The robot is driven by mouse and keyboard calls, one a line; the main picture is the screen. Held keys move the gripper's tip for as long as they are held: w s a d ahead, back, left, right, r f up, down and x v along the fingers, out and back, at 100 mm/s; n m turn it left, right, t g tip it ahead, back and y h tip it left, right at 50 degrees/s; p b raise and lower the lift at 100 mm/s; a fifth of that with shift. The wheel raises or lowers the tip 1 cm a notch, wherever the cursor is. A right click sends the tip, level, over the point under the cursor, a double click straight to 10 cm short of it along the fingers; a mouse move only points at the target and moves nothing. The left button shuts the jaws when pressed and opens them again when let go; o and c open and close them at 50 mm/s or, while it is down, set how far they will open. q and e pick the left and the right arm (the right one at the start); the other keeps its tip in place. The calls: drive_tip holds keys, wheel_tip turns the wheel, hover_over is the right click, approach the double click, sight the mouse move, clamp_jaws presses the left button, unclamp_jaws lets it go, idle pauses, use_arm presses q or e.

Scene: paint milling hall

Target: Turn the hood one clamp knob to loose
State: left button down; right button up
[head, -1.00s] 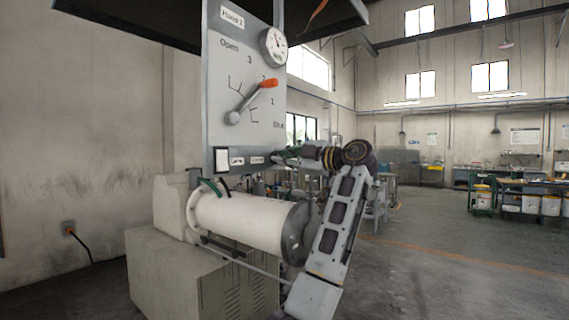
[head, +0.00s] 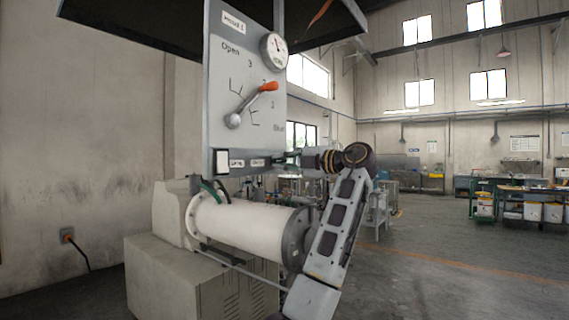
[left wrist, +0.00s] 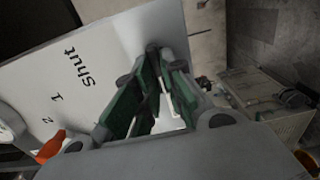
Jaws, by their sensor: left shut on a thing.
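The hood one panel (head: 222,90) is a grey upright board marked Hood 1, with Open at the top and Shut at the lower right. Two small labels sit on its lower edge, the right one (head: 258,162) seemingly reading Clamp. My left gripper (head: 284,159) is at the panel's lower right, beside that label. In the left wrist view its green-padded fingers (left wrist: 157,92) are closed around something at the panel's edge. The clamp knob is mostly hidden by the fingers, so its setting cannot be read. My right gripper is out of view.
An orange-tipped lever (head: 252,104) and a round gauge (head: 274,48) are on the panel above my gripper. A white horizontal cylinder (head: 245,225) on a grey machine base (head: 185,280) lies below. The floor to the right is open, with workbenches far back.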

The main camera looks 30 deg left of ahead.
use_arm(q)
drive_tip(key=shift+f, duration=0.1)
drive_tip(key=c, duration=1.5)
unclamp_jaws()
drive_tip(key=shift+d, duration=0.1)
drive_tip(key=s+d, duration=0.1)
drive_tip(key=d, duration=1.1)
